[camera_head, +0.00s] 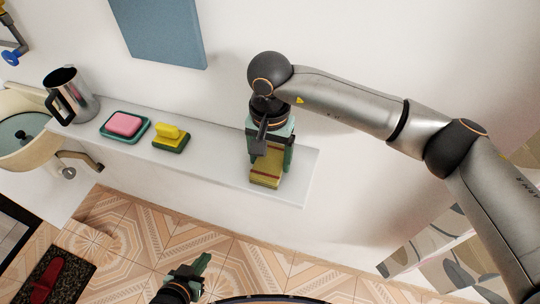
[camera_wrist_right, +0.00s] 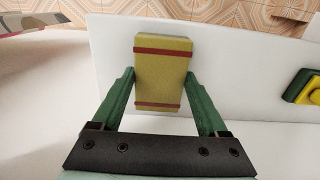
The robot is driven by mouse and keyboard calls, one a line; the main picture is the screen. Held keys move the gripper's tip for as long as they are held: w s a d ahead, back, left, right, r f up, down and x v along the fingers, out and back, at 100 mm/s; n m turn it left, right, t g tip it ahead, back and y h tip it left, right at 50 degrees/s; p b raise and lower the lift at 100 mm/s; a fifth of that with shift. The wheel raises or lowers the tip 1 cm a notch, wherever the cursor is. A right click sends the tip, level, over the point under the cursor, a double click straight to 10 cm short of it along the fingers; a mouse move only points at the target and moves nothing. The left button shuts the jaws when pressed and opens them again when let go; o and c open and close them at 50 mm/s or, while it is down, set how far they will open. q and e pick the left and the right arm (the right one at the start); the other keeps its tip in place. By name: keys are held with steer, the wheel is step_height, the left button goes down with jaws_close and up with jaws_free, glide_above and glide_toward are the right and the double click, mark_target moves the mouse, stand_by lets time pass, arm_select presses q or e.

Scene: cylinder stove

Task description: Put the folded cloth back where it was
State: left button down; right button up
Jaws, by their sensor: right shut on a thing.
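The folded cloth (camera_head: 266,171) is a yellow block with dark red stripes. It is at the right end of the white wall shelf (camera_head: 219,163). My right gripper (camera_head: 269,162) is shut on it from above. In the right wrist view the cloth (camera_wrist_right: 161,75) sits between the two green fingers of the right gripper (camera_wrist_right: 161,85). I cannot tell whether its underside touches the shelf or hangs just above it. My left gripper (camera_head: 194,272) is low over the floor, away from the shelf, and seems to hold nothing; its finger gap is unclear.
On the shelf, leftward of the cloth, are a yellow-and-green sponge (camera_head: 170,138), a pink soap on a green dish (camera_head: 125,125) and a metal jug (camera_head: 70,95). A basin (camera_head: 22,130) is at the far left. The shelf between sponge and cloth is clear.

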mark_target(270, 161)
steer(key=o, duration=1.1)
steer(key=shift+r+p, duration=0.3)
steer(key=shift+p, duration=0.15)
step_height(270, 161, up, 12)
steer(key=shift+f+b, duration=0.1)
steer(key=shift+b, duration=0.55)
